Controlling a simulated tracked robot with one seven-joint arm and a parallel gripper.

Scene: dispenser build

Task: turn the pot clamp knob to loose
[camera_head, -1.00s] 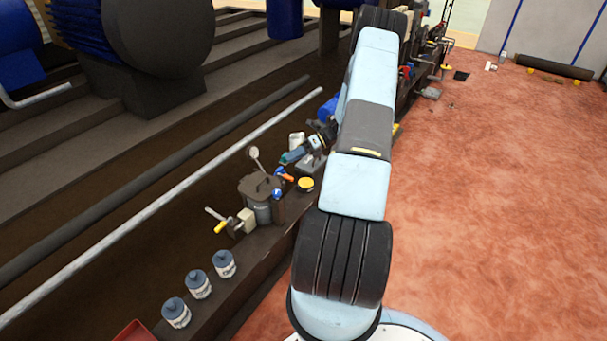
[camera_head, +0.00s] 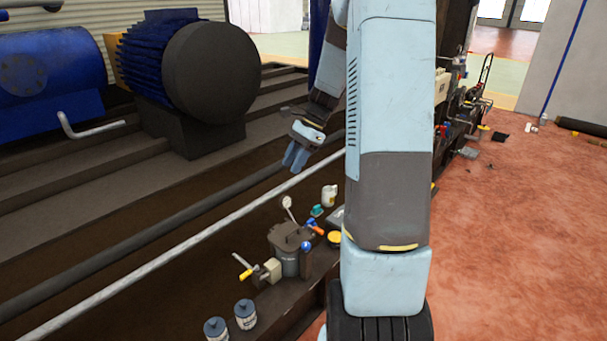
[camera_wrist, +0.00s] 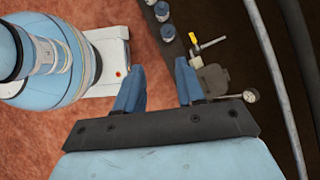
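A dark grey lidded pot (camera_head: 285,262) stands on the dark ledge, with a round gauge (camera_head: 287,203) above its lid. A blue knob (camera_head: 306,246) sits at its right side, and a red-orange handle (camera_head: 316,228) is behind that. I cannot tell for sure which part is the clamp knob. In the wrist view the pot lid (camera_wrist: 214,78) shows right of the fingers, with the gauge (camera_wrist: 251,95) nearby. My gripper (camera_head: 296,157) has blue fingers spread apart and empty. It hangs above and beyond the pot, clear of it; the fingers also show in the wrist view (camera_wrist: 159,85).
A yellow-ended valve handle (camera_head: 245,274) sticks out left of the pot. Jars (camera_head: 245,313) stand on the ledge in front. A yellow-topped tin (camera_head: 334,238) and a white jug (camera_head: 329,195) are right of the pot. A long pale pipe (camera_head: 190,238) runs behind the ledge.

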